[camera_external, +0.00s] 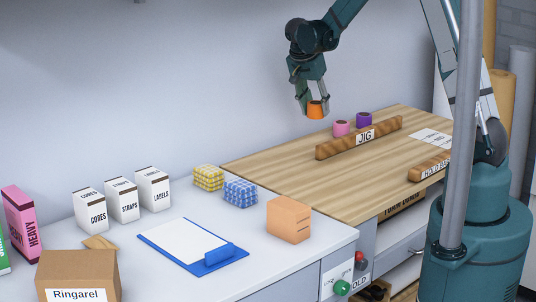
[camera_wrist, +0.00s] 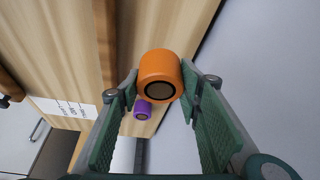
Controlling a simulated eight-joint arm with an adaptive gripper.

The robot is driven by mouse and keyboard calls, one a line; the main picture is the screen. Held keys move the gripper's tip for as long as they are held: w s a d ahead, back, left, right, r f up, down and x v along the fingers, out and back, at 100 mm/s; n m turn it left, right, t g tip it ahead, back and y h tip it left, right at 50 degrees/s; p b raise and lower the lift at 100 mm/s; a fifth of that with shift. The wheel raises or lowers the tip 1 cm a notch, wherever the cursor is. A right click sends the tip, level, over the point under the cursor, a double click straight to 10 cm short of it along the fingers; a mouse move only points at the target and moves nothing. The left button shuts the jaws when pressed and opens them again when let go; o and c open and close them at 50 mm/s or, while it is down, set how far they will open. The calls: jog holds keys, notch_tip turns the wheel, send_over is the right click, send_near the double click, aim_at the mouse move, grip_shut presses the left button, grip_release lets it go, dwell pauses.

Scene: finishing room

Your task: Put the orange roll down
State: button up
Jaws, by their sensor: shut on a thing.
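The orange roll (camera_external: 316,110) is held up in my gripper (camera_external: 313,102), in the air above the back of the wooden worktop (camera_external: 290,165). In the wrist view, the orange roll (camera_wrist: 159,70) sits between the two green fingers (camera_wrist: 160,88), which are shut on it, with its dark hollow end facing the camera. A pink roll (camera_external: 341,128) and a purple roll (camera_external: 364,120) stand on the worktop behind the wooden JIG bar (camera_external: 340,146). The purple roll (camera_wrist: 142,108) also shows below the orange one in the wrist view; the pink roll is not visible there.
A second wooden bar with a partly hidden label (camera_external: 428,168) and a white sheet (camera_external: 431,137) lie to the right. The white counter (camera_external: 180,275) holds several boxes, a blue clipboard (camera_external: 220,258) and an orange box (camera_external: 288,220). A grey pole (camera_external: 463,120) stands at the front right.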

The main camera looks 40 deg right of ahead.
jog(key=s+a+n, duration=0.1)
jog(key=a+n, duration=0.1)
jog(key=a, duration=1.3)
jog(key=s+a+n+t+y, duration=0.1)
jog(key=a+n, duration=0.1)
jog(key=a, duration=1.3)
jog(key=s+a+n+t, duration=0.1)
jog(key=a+n, duration=0.1)
jog(key=a, duration=1.4)
jog(key=shift+s+r+n, duration=0.15)
jog(key=shift+s+n, duration=0.05)
jog(key=shift+n, duration=0.2)
jog(key=s+a+n, duration=0.1)
jog(key=s+a, duration=0.2)
jog(key=a, duration=0.3)
jog(key=s+a+n+t+y, duration=0.1)
jog(key=s+a, duration=0.2)
jog(key=a, duration=0.3)
jog(key=shift+s+a, duration=0.3)
jog(key=shift+a, duration=0.05)
jog(key=shift+f+b, duration=0.45)
jog(key=shift+f, duration=2.7)
jog(key=shift+f+b, duration=0.3)
jog(key=shift+f, duration=1.55)
